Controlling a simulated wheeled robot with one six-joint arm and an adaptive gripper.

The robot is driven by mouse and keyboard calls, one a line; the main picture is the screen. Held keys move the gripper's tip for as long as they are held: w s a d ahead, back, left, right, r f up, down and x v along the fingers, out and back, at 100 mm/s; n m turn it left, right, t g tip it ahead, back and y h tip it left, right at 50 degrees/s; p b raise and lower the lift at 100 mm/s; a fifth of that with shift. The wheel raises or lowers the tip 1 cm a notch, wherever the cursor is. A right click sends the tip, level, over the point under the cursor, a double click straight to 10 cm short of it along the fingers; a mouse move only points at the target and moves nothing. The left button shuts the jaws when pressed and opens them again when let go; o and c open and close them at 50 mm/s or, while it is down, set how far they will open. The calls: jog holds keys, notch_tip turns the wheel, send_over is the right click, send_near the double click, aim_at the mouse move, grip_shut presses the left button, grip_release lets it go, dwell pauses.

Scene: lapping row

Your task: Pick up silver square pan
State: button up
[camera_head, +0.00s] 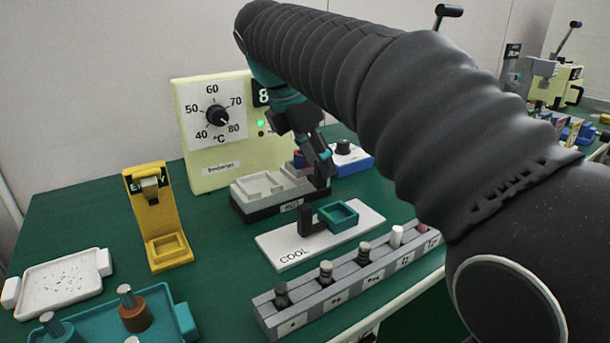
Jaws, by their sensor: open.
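A light grey, silver-looking square pan (259,186) sits on the dark block labelled HOT (268,211), in front of the cream temperature unit. My gripper (316,176) is open at the right end of this block, pointing down, close to the pan's right side. Its fingers and the dark parts around them overlap in the picture, so I cannot tell whether they touch anything. A teal square pan (341,214) with a dark upright part beside it sits on the white plate labelled COOL (283,245).
A yellow stand (156,220) is at left. A grey rack (320,296) with several short posts runs along the front. A white speckled tray (60,283) and teal tray (157,306) are at front left. A cream dial unit (207,171) stands behind.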

jog(key=shift+x, duration=1.15)
grip_shut()
jog(key=shift+r, duration=0.15)
